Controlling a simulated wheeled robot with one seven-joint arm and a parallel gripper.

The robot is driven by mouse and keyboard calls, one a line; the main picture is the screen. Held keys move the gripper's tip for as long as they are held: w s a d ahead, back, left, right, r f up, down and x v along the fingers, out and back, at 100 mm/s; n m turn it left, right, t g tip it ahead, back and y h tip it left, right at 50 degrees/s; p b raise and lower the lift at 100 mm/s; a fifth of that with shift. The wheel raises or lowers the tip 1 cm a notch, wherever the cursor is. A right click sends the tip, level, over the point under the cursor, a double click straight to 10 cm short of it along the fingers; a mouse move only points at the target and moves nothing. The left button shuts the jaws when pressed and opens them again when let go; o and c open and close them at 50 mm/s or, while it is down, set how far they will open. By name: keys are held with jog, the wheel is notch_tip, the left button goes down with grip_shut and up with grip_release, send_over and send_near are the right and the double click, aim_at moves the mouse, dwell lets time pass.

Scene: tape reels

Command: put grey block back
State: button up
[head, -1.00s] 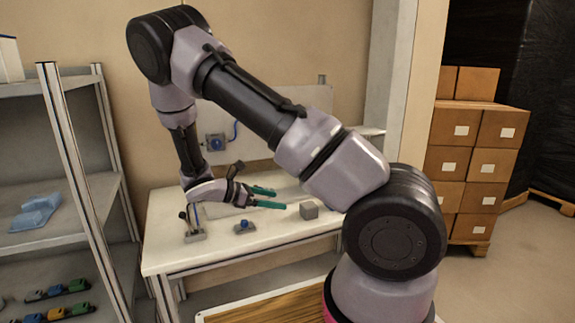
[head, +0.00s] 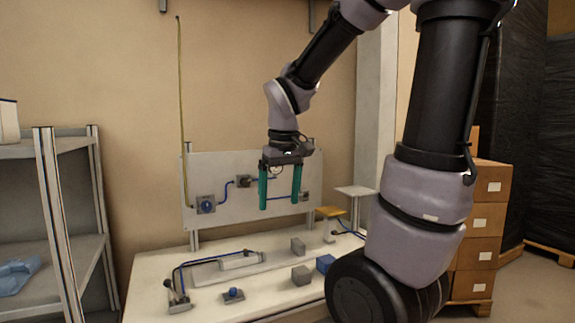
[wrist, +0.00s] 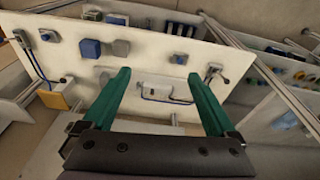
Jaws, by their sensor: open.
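In the wrist view, the front grey block (wrist: 121,47) is beside the blue block (wrist: 90,48), beyond my left finger. My gripper (head: 279,205) is raised above the table with its green fingers pointing down, wide apart. It is empty and well clear of both blocks. In the wrist view, nothing is between my fingertips (wrist: 158,73).
A long grey fixture (head: 225,266) with a blue cable lies at the table's left. A small base with a blue knob (head: 233,295) is in front. An upright panel (head: 228,165) stands behind. A yellow plate (head: 330,211) is at the back right. Shelves (head: 70,240) stand left.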

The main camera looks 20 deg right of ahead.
jog(key=s+a+r+m+t+y, duration=0.1)
jog(key=s+r+m+t+y, duration=0.1)
jog(key=s+r+m+t, duration=0.3)
notch_tip(320, 180, up, 4)
jog(key=shift+s+f+m, duration=0.25)
jog(key=shift+s+m, duration=0.05)
jog(key=shift+s, duration=0.8)
